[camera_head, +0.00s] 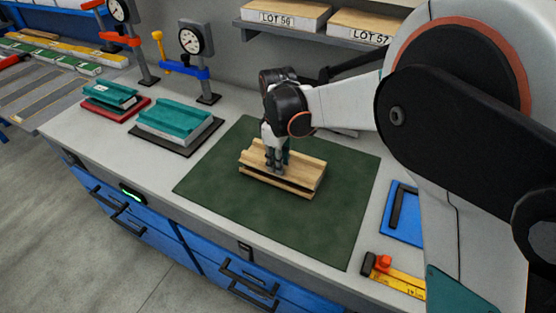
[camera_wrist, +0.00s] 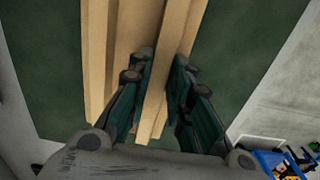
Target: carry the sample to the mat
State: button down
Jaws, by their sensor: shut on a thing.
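The sample is a pale wood-coloured sandwich panel piece (camera_head: 307,176) with a raised ridge along its top. It is on or just over the dark green mat (camera_head: 335,222), near the mat's middle; I cannot tell whether it touches. My gripper (camera_head: 276,166) points down over it, with its fingers on the ridge. In the wrist view my gripper (camera_wrist: 156,105) has its teal fingers on both sides of the ridge of the sample (camera_wrist: 172,45). The sample's underside is hidden.
Teal blocks sit on a red tray (camera_head: 128,115) and a black tray (camera_head: 186,149) at the left. Dial gauges (camera_head: 191,40) stand behind. A blue tray (camera_head: 393,228) and a yellow tool (camera_head: 405,283) lie right of the mat. A shelf (camera_head: 345,40) with labelled boards hangs above.

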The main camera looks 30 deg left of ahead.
jog(key=c, duration=1.4)
grip_release()
jog(key=shift+o, duration=0.2)
